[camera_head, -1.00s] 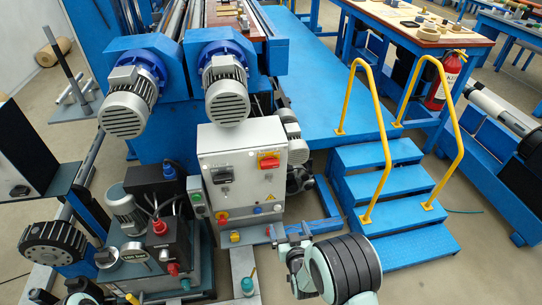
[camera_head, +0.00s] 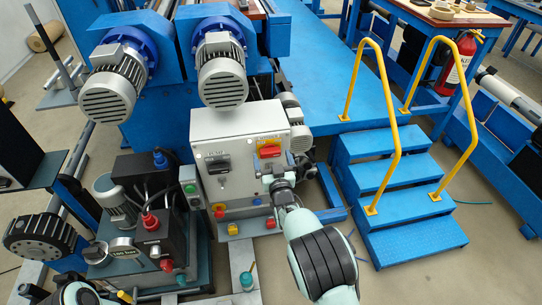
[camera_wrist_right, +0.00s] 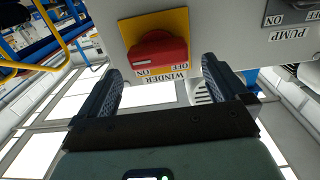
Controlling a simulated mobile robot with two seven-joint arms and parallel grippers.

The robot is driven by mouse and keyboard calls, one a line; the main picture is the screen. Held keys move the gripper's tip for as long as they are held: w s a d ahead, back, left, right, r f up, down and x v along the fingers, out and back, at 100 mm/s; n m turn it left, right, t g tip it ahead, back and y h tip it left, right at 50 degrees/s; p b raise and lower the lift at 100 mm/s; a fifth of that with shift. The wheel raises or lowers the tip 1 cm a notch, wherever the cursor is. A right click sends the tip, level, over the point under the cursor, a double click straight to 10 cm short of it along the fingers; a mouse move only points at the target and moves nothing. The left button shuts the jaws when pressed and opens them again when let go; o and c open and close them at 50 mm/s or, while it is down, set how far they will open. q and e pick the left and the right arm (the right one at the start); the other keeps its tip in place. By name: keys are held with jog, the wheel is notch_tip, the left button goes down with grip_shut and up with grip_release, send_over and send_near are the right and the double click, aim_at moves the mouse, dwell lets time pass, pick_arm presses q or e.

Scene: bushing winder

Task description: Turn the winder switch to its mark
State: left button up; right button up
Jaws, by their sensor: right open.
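The winder switch (camera_head: 269,150) is a red knob on a yellow plate, high on the right of the grey control box. In the right wrist view the red knob (camera_wrist_right: 158,50) shows upside down, with ON and OFF labels beside it. Its bar looks roughly crosswise there; I cannot tell which mark it points at. My right gripper (camera_head: 284,166) is just below and right of the switch in the head view. In the wrist view the right gripper (camera_wrist_right: 163,75) is open, its fingers apart and empty, with the knob ahead between them. My left gripper's fingers are not visible.
The dark pump switch (camera_head: 217,165) sits left of the winder switch on the control box (camera_head: 238,185). Lower buttons, including a yellow-based red one (camera_head: 219,210), are close by. Motors (camera_head: 222,80) hang above. Blue steps with yellow rails (camera_head: 390,130) stand to the right.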

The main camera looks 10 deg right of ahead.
aim_at(270, 153)
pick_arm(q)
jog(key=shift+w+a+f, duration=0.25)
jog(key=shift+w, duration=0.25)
pick_arm(e)
jog(key=shift+w, duration=1.25)
jog(key=c, duration=1.1)
jog(key=shift+o, duration=0.2)
